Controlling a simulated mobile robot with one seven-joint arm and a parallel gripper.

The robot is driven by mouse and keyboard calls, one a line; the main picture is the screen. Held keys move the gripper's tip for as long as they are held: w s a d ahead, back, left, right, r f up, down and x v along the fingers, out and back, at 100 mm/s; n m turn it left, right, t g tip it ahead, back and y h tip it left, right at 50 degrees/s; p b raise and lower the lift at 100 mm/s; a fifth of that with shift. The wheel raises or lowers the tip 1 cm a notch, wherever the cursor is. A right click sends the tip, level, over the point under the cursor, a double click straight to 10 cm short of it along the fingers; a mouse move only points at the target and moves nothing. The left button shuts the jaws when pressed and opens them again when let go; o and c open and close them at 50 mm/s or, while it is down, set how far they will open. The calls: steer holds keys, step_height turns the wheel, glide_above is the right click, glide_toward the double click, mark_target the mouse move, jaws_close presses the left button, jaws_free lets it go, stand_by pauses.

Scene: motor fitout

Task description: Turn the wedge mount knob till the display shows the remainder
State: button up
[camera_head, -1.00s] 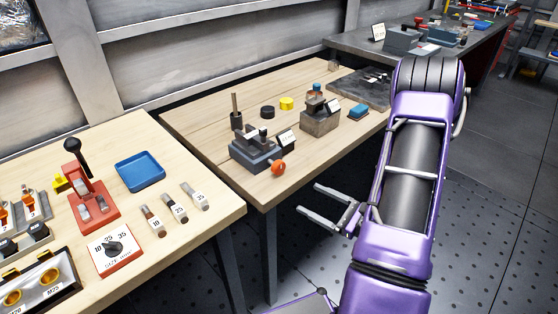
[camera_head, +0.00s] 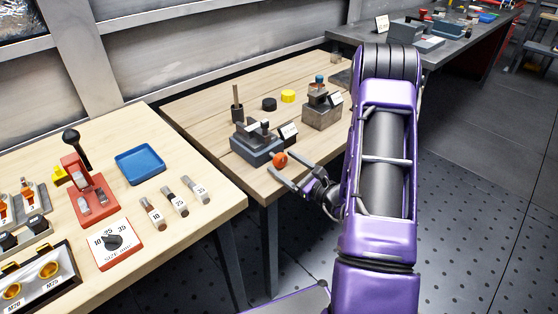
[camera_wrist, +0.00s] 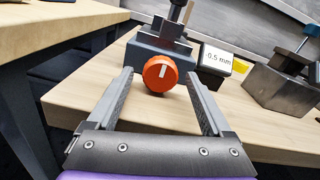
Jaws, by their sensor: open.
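The wedge mount (camera_head: 257,143) is a dark grey block on the wooden table, with an upright post at its back. Its orange knob (camera_head: 280,159) faces me; in the wrist view the knob (camera_wrist: 160,73) carries a white mark pointing nearly straight up. A display (camera_head: 288,134) stands beside the mount; in the wrist view the display (camera_wrist: 217,60) reads 0.5 mm, and a sign before it is unclear. My gripper (camera_head: 291,177) is open and empty. In the wrist view its fingers (camera_wrist: 162,78) stand on either side of the knob, apart from it.
A second grey block fixture (camera_head: 322,114) with its own card stands to the right. A black disc (camera_head: 269,104) and a yellow disc (camera_head: 288,96) lie behind. The left table holds a blue tray (camera_head: 140,164), a red press (camera_head: 88,192) and a dial card (camera_head: 114,243).

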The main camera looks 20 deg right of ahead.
steer(key=shift+x, duration=1.35)
jaws_close()
steer(key=shift+m, duration=0.3)
steer(key=m+p, duration=0.1)
steer(key=m, duration=0.2)
steer(key=shift+m+p, duration=0.65)
steer(key=shift+m, duration=0.55)
steer(key=shift+a, duration=0.1)
